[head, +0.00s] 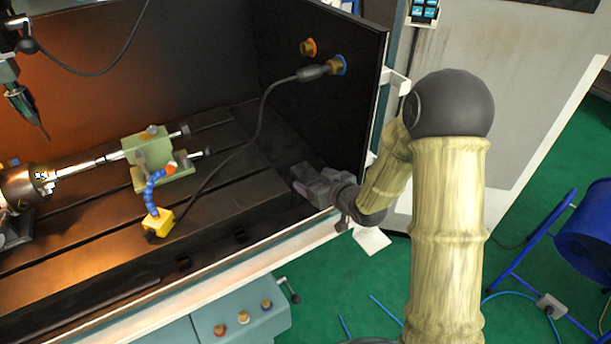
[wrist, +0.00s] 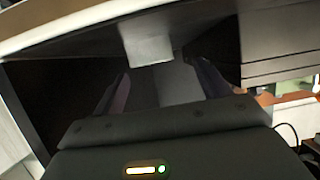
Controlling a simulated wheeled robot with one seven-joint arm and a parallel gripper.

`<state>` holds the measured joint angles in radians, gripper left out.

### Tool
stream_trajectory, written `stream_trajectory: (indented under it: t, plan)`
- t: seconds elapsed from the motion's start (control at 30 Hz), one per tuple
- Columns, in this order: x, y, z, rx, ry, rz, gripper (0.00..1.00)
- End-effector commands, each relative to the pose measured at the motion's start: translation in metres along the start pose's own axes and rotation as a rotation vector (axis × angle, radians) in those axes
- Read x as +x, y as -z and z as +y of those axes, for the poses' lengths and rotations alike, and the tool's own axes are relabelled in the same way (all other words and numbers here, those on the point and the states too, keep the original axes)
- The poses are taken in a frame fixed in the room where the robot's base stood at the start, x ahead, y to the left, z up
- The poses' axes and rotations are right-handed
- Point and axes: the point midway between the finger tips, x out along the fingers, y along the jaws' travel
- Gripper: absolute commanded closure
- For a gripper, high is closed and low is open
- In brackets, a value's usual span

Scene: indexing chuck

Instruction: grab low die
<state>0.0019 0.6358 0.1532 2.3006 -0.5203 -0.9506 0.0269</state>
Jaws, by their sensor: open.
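I cannot make out a die with certainty in either view. A small black-and-white patterned spot (head: 41,175) shows on the dark round chuck (head: 22,188) at the left edge of the head view; it is too small to identify. My gripper (head: 303,181) is at the right end of the machine bed, well to the right of the chuck, pointing left. In the wrist view my gripper (wrist: 157,70) has its two fingers spread apart, with no object seen held between them. A pale block-like shape (wrist: 147,45) shows beyond the fingers.
A green tailstock block (head: 160,165) stands on the slotted bed (head: 235,185). A yellow box (head: 158,222) with a blue hose sits before it. A black cable (head: 255,130) runs from the dark side wall (head: 335,110) behind my gripper. A pale front rail (head: 230,262) edges the bed.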

Motion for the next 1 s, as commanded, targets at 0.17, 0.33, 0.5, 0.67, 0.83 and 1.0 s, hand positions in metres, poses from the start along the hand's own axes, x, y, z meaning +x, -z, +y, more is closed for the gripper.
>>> stream_trajectory:
  t: [0.17,0.33,0.5,0.67,0.83,1.0]
  plan:
    - [0.000,0.000,0.000,0.000,0.000,0.000,0.25]
    - [0.004,-0.001,0.001,0.000,0.001,0.000,0.25]
    - [0.026,-0.004,0.006,0.001,0.001,-0.002,0.25]
    - [0.047,-0.004,0.007,-0.001,0.002,0.000,0.25]
    - [0.052,-0.004,0.008,0.000,0.000,-0.001,0.25]
    - [0.052,-0.004,0.008,0.000,0.000,-0.001,0.25]
